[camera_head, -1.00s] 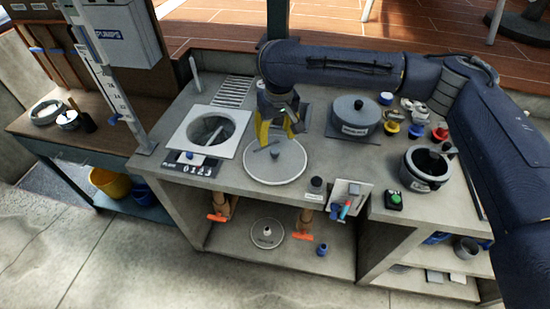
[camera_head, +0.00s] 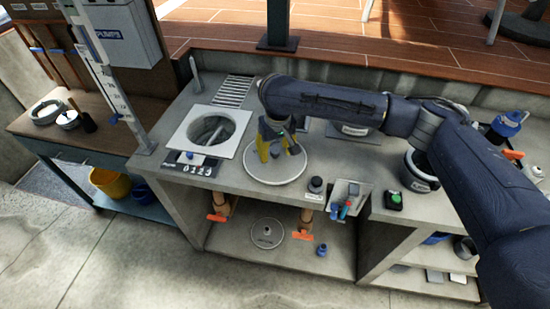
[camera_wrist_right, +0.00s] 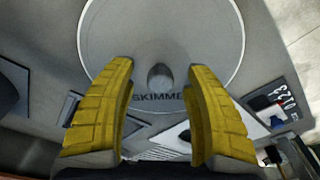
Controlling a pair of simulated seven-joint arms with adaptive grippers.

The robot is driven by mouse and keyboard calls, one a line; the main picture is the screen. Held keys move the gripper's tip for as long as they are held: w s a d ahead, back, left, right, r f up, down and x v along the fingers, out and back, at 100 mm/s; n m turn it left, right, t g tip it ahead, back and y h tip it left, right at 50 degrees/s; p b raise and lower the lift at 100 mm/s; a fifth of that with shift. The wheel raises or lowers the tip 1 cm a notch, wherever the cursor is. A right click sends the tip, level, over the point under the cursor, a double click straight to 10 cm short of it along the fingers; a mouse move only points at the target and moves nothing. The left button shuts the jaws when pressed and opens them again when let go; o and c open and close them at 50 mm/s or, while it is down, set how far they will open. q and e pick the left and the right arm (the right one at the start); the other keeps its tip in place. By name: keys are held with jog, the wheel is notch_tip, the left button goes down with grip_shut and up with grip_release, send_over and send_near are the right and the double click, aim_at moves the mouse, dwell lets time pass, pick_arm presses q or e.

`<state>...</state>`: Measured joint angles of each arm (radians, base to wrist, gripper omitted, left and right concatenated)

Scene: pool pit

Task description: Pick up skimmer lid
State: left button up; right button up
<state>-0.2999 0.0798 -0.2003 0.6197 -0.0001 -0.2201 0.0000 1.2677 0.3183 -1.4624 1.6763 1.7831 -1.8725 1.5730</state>
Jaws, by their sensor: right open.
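The skimmer lid (camera_head: 290,172) is a round pale grey disc lying flat on the grey counter. In the right wrist view the lid (camera_wrist_right: 205,40) shows the letters "SKIMME" and a dark round knob (camera_wrist_right: 160,77) near its lettering. My right gripper (camera_head: 273,158) is over the lid, its yellow fingers pointing down. In the right wrist view the gripper (camera_wrist_right: 160,75) is open, with one finger on each side of the knob. I cannot tell whether the fingertips touch the lid. My left gripper is not in view.
Left of the lid is a square white frame around a round opening (camera_head: 208,132), with a number plate (camera_head: 193,164) in front. A small dark pot (camera_head: 315,185) and a tray of tools (camera_head: 348,195) stand right of the lid. A black pot (camera_head: 417,175) is further right.

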jog(key=shift+f, duration=0.2)
jog(key=shift+c, duration=0.5)
grip_shut()
